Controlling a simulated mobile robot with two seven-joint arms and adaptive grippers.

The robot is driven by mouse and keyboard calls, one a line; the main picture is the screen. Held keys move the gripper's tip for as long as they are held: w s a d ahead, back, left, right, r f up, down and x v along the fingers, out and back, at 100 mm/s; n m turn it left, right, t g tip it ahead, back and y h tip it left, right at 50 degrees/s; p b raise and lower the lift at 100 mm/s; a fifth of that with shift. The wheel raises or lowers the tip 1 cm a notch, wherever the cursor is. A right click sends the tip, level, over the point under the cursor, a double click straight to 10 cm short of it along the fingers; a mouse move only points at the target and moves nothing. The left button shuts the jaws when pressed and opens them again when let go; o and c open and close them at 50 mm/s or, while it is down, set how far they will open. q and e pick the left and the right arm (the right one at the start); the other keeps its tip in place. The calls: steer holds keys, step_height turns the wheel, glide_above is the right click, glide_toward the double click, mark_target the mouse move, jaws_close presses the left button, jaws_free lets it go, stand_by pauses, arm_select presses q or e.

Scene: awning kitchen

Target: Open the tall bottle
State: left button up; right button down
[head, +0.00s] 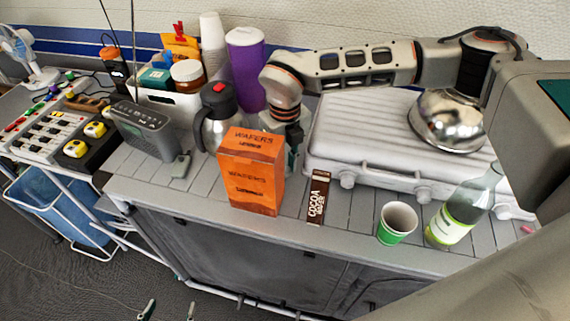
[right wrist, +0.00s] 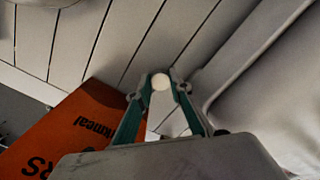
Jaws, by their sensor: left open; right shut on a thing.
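A clear bottle (head: 455,213) with a green and white label stands upright at the counter's front right; its top is partly hidden by my arm, so I cannot tell if it is capped. My right gripper (head: 291,150) reaches in from the right and points down behind the orange wafers box, which partly hides it. In the right wrist view its fingers are shut on a small round white thing (right wrist: 160,82), which looks like a cap. What is under it is hidden. My left gripper (head: 168,309) is open and empty, low over the floor; only its fingertips show.
The wafers box (head: 250,175) stands close in front of my right gripper. A cocoa wafer bar (head: 318,198) and a green cup (head: 396,222) are near the front edge. A black-topped jug (head: 217,110) is left of the gripper, a ribbed case (head: 375,125) right.

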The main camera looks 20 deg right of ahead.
steer(key=shift+f, duration=0.1)
steer(key=c, duration=1.8)
jaws_free()
